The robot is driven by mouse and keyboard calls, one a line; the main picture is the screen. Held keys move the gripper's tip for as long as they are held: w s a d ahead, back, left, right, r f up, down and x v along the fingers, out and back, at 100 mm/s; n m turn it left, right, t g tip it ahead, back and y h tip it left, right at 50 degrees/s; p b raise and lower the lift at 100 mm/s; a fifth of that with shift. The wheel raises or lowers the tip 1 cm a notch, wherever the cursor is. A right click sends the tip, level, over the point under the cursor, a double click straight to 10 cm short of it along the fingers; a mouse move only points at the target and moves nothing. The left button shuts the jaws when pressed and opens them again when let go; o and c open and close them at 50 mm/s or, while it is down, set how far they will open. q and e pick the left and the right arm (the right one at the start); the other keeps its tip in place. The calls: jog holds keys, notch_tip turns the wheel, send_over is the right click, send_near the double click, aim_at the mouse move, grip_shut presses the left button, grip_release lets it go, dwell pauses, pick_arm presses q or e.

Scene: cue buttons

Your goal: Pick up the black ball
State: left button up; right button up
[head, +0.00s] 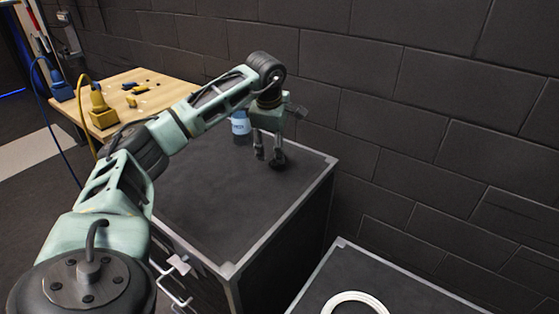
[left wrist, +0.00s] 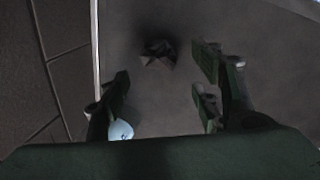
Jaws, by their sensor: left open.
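A small dark object (left wrist: 158,47), likely the black ball, lies on the dark top of the case (head: 205,205). In the left wrist view it is ahead of and between my fingers, with a paler grey patch at its lower side; its exact shape is hard to tell. In the head view I cannot make it out apart from the dark fingertips. My left gripper (head: 268,156) points down near the back right of the case top. Its fingers are apart with nothing between them in the left wrist view (left wrist: 163,85). My right gripper is not in view.
A blue-labelled container (head: 240,124) stands just behind my left gripper. A black brick wall (head: 390,120) rises behind the case. A wooden table (head: 140,95) with yellow and blue items is at the back left. A second case with a white ring (head: 355,297) is at lower right.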

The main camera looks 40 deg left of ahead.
aim_at(273, 164)
pick_arm(q)
jog(key=x, duration=0.2)
jog(key=p+x, duration=0.1)
jog(key=x, duration=0.3)
jog(key=shift+w+f, duration=0.15)
jog(key=shift+w, duration=0.25)
jog(key=c, duration=0.9)
